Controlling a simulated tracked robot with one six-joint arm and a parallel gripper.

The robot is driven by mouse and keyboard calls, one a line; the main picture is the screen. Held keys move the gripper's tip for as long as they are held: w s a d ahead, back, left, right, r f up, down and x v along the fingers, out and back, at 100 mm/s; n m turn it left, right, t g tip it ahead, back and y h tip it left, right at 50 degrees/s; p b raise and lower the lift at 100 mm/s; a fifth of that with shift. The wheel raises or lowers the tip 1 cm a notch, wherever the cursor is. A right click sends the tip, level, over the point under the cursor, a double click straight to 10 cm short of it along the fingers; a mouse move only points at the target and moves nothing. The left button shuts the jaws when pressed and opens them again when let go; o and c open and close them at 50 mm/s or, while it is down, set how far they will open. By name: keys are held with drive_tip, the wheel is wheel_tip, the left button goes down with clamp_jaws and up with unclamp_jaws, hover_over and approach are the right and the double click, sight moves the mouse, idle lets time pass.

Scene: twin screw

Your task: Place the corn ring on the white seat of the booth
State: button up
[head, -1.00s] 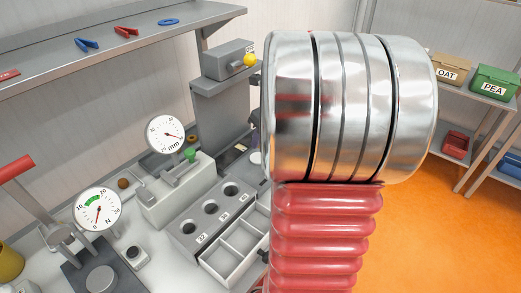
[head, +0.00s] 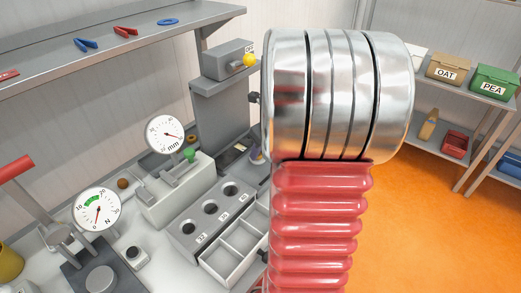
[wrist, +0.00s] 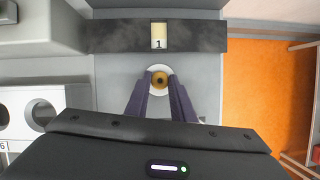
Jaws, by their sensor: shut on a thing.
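The corn ring (wrist: 160,78), a small golden-brown ring with a dark hole, is between the tips of my gripper's purple fingers in the wrist view. My gripper (wrist: 160,86) is shut on it. The round white seat (wrist: 151,70) shows as a pale rim around and behind the ring. I cannot tell whether the ring touches it. The booth (wrist: 110,72) is grey, with a dark bar and a "1" label above the seat. In the head view the booth (head: 221,112) stands behind my arm; a bit of my gripper (head: 256,154) shows beside it, and the seat is hidden.
A grey block with several holes (head: 207,212) and a white divided tray (head: 235,250) stand left of my arm. Two dial gauges, one the mm dial (head: 165,134), are further left. A grey box with a yellow knob (head: 228,60) tops the booth. Orange floor lies right.

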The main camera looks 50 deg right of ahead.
drive_tip(key=shift+f, duration=0.1)
drive_tip(key=o, duration=0.8)
drive_tip(key=shift+c, duration=0.2)
drive_tip(key=v, duration=1.2)
drive_tip(key=shift+w, duration=0.1)
